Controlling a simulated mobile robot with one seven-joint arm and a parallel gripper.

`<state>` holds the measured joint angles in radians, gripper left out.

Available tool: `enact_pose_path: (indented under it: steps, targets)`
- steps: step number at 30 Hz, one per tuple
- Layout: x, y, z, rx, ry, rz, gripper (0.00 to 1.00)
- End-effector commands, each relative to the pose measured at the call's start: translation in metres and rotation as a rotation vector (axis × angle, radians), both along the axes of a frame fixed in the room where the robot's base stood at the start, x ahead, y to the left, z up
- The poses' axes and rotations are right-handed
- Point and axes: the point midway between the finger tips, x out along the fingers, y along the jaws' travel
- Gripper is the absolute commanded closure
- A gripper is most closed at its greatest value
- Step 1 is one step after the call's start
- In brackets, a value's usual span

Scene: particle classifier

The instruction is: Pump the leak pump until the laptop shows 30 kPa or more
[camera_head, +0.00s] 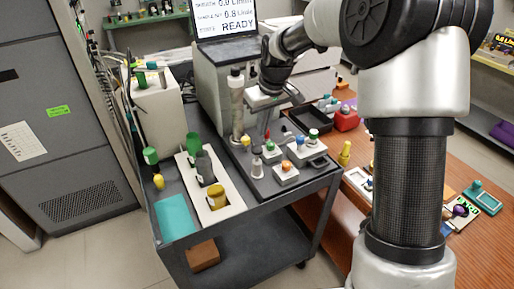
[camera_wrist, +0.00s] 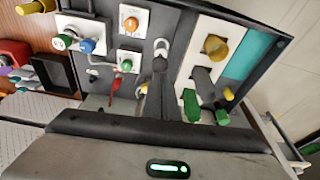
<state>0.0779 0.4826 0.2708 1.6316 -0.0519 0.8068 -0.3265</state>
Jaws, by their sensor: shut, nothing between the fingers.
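The laptop (camera_head: 226,17) stands on a grey box at the back of the cart. Its screen shows 0.0 L/min, 0.8 L/min and READY; its top is cut off and no kPa figure shows. I see no label that marks the leak pump. A grey round-topped knob (camera_head: 257,168) stands on the dark panel; it also shows in the wrist view (camera_wrist: 160,49). A tall metal cylinder (camera_head: 237,105) stands behind it. My gripper (camera_head: 267,126) is shut and empty, pointing down over the panel's rear part. Its narrow fingers (camera_wrist: 160,88) show in the wrist view.
The panel carries white blocks with green, blue and orange knobs (camera_head: 285,172), and a red lever (camera_wrist: 116,86). A white rack (camera_head: 232,207) of bottles and a teal mat (camera_head: 176,216) lie to the left. A black tray (camera_head: 311,122) lies on the wooden table at right.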

Motion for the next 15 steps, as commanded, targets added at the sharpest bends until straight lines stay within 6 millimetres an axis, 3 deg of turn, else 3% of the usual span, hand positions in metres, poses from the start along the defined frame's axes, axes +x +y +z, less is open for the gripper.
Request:
enact_pose_path:
  steps: [5,15]
  targets:
    - [0.002,0.001,-0.011,0.000,0.002,0.001,1.00]
    - [0.010,0.006,-0.052,0.000,0.001,0.000,1.00]
